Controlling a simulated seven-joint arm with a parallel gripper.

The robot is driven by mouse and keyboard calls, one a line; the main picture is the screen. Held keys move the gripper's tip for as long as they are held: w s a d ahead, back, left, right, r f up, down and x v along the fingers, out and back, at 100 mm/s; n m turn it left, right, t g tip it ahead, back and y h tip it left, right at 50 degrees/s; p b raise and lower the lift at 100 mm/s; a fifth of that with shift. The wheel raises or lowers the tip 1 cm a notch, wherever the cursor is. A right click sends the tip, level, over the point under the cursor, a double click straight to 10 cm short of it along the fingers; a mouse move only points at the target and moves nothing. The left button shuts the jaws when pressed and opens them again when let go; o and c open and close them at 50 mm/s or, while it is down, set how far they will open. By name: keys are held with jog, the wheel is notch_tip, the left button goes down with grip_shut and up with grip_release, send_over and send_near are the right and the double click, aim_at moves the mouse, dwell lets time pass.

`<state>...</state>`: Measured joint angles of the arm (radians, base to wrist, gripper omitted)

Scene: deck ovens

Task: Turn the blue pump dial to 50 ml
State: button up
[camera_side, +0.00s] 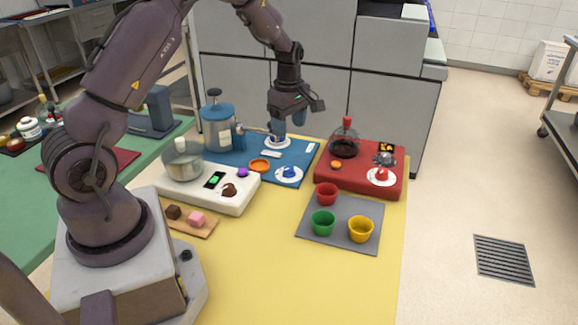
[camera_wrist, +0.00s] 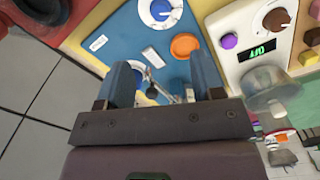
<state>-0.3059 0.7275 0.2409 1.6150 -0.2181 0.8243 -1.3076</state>
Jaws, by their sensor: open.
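Two blue dials on white round plates sit on the blue panel (camera_side: 240,158). The front dial (camera_side: 289,173) is clear of my gripper and also shows at the top of the wrist view (camera_wrist: 160,10). The rear dial (camera_side: 277,142) is partly hidden by my gripper (camera_side: 289,121). In the wrist view my gripper (camera_wrist: 163,72) is open, with a metal spout or lever showing between its fingers and part of a white plate behind the left finger. I see no grasp on either dial. The scale marks are too small to read.
A blue-lidded tank (camera_side: 217,128) stands at the panel's left. An orange button (camera_side: 260,165) is on the panel. A white unit (camera_side: 205,188) with a pot is in front; a red unit (camera_side: 360,180) is at right. Cups stand on a grey mat (camera_side: 342,207).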

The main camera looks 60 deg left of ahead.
aim_at(289, 168)
notch_tip(289, 168, down, 13)
dwell(0.5)
jog(key=c, duration=0.9)
